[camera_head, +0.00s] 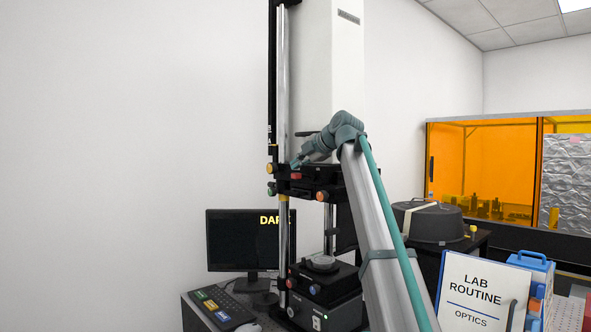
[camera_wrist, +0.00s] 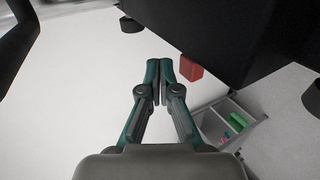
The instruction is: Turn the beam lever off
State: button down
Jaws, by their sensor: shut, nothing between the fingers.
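A small red block that looks like the beam lever's handle (camera_head: 296,176) sits on the front of the black crosspiece of the tall interferometer (camera_head: 283,110). In the wrist view the red handle (camera_wrist: 190,67) hangs at the edge of a black housing (camera_wrist: 240,40). My gripper (camera_wrist: 160,66) is shut and empty, its tips just left of the red handle; I cannot tell whether they touch. In the head view my gripper (camera_head: 296,162) is small, beside the crosspiece just above the red handle. The lever's pivot is hidden.
A dark monitor (camera_head: 236,240) shows yellow letters, partly hidden by the column. Orange and green knobs flank the crosspiece. A black stage unit (camera_head: 325,285) stands below. A dark round tub (camera_head: 428,222) and a LAB ROUTINE sign (camera_head: 475,295) are at right.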

jog(key=shift+s+d+r, duration=0.2)
jog(key=shift+s+d, duration=0.05)
jog(key=shift+d, duration=0.05)
jog(key=shift+f, duration=0.15)
jog(key=shift+s+d+f, duration=0.2)
jog(key=shift+s+d, duration=0.2)
jog(key=shift+s, duration=0.05)
jog(key=shift+r, duration=0.15)
notch_tip(320, 180, up, 14)
jog(key=p, duration=0.2)
jog(key=shift+p, duration=0.35)
jog(key=shift+f, duration=0.2)
